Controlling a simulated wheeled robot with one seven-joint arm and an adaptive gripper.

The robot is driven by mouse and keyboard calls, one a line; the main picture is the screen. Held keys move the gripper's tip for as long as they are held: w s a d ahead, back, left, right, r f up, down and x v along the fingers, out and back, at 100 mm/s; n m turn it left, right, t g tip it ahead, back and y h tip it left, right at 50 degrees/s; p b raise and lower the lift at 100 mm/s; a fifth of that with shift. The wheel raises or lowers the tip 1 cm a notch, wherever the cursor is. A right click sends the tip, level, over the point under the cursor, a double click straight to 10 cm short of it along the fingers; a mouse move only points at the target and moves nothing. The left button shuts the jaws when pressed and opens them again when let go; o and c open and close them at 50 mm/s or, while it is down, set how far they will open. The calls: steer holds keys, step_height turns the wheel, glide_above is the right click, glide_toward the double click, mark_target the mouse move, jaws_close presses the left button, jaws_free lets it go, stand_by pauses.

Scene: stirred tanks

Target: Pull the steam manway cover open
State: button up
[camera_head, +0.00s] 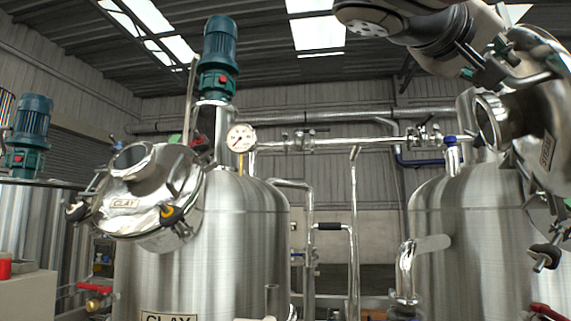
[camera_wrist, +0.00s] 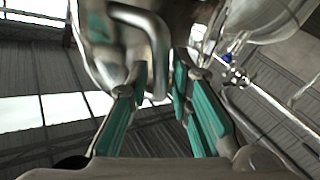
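The steam manway cover (camera_head: 545,140) is a shiny round steel lid with a "STEAM" label at the right edge of the head view. It stands tilted up, high beside the right tank (camera_head: 465,235), and is cut off by the picture edge. My gripper (camera_head: 493,62) is at the cover's upper left side. In the wrist view its green-padded fingers (camera_wrist: 160,85) are close together on either side of the bent steel handle (camera_wrist: 155,40). The gripper looks shut on this handle, though the exact contact is small to see. The manway opening is not clearly visible.
The left tank (camera_head: 245,250) carries the clay manway cover (camera_head: 140,205), a gauge (camera_head: 240,138) and a green motor (camera_head: 220,55). A steel pipe (camera_head: 340,144) runs between the tanks. A bent pipe (camera_head: 405,270) stands in front of the right tank.

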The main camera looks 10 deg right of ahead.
mark_target(544, 47)
steer(key=shift+w+d, duration=0.2)
steer(key=shift+d, duration=0.35)
jaws_close()
steer(key=shift+n+t+y, duration=0.3)
steer(key=shift+t+y, duration=0.2)
steer(key=shift+t, duration=0.2)
steer(key=shift+s+d+r, duration=0.25)
steer(key=shift+s+d, duration=0.35)
steer(key=shift+d, duration=0.15)
steer(key=shift+s+d+r, duration=0.25)
steer(key=shift+s+d, duration=0.4)
steer(key=shift+d, duration=0.15)
steer(key=shift+s+d+r, duration=0.25)
steer(key=shift+s+d, duration=0.35)
steer(key=shift+d, duration=0.15)
jaws_free()
steer(key=shift+a, duration=0.1)
